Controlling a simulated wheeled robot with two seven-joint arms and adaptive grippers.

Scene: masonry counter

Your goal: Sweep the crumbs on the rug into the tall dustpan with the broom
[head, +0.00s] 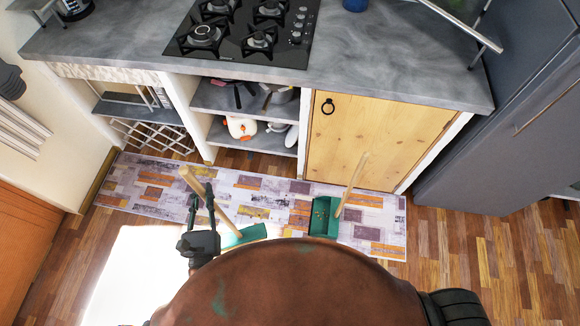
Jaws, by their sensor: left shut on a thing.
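The patterned rug (272,188) lies on the floor along the counter's foot. The tall dustpan (324,217) is green with an upright wooden handle and stands on the rug, right of centre. Small yellowish crumbs (321,213) show in its pan; I see none clearly on the rug. The broom (243,236) has a green head near the rug's front edge and a wooden handle leaning up to the left. My left gripper (205,197) is shut on the broom's handle. The broom head is left of the dustpan and apart from it. My right gripper is not in view.
The counter (400,70) with a gas hob (243,30) runs along the back, above open shelves and a wooden cabinet door (368,140). A grey fridge (510,110) stands at the right. Wooden floor (470,260) is free at the right front.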

